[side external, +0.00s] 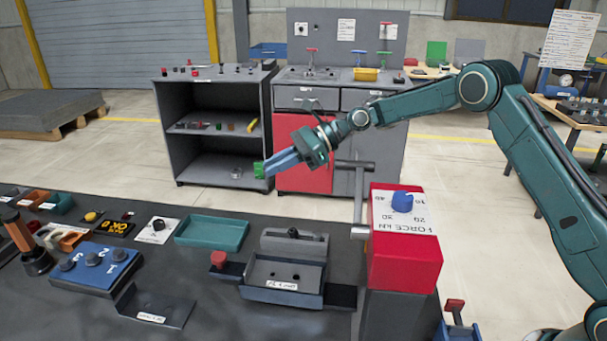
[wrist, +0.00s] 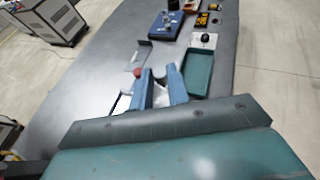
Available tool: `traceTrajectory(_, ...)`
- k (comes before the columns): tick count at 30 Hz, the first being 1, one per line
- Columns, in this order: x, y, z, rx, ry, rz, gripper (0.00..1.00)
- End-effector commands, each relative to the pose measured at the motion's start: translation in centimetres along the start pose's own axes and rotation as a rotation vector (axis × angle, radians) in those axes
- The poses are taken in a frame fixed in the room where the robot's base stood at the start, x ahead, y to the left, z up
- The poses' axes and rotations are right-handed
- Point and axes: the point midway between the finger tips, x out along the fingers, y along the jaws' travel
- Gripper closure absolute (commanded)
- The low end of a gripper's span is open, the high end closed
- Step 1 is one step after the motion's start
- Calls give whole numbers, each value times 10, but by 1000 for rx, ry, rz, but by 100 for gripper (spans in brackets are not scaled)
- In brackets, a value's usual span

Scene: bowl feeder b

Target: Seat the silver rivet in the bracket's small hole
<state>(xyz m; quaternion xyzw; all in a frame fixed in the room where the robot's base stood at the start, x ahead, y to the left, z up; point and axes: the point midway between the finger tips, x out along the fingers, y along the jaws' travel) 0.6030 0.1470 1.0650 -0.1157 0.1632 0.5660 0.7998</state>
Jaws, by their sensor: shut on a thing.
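My gripper (side external: 262,169) is raised above and behind the bench, tilted down to the left, its blue fingers closed with green at their ends. In the wrist view its fingers (wrist: 161,82) point along the bench, and a pale patch shows between them. I cannot make out the gripped thing, and I cannot identify the silver rivet. A grey part with two dark holes (side external: 285,271), seemingly the bracket, sits in a labelled fixture on the bench, below and apart from my gripper. Which hole is smaller is not clear. In the wrist view my fingers largely hide the fixture.
A red force box (side external: 404,262) with a blue knob and a grey post stands right of the fixture. A red knob (side external: 218,259) is at the fixture's left. A teal tray (side external: 211,233) and a blue block with round knobs (side external: 95,268) lie further left.

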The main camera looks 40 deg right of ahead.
Motion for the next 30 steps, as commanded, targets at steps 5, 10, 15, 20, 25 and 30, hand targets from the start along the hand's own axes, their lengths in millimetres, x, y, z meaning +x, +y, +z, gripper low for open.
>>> traceTrajectory(5,21,29,-21,-37,14,106,100)
traceTrajectory(10,42,66,-45,-92,17,236,100)
traceTrajectory(15,56,101,-64,-143,6,354,100)
traceTrajectory(20,62,120,-73,-173,-6,418,100)
traceTrajectory(25,63,126,-75,-184,-10,436,100)
traceTrajectory(30,63,125,-75,-183,-10,435,100)
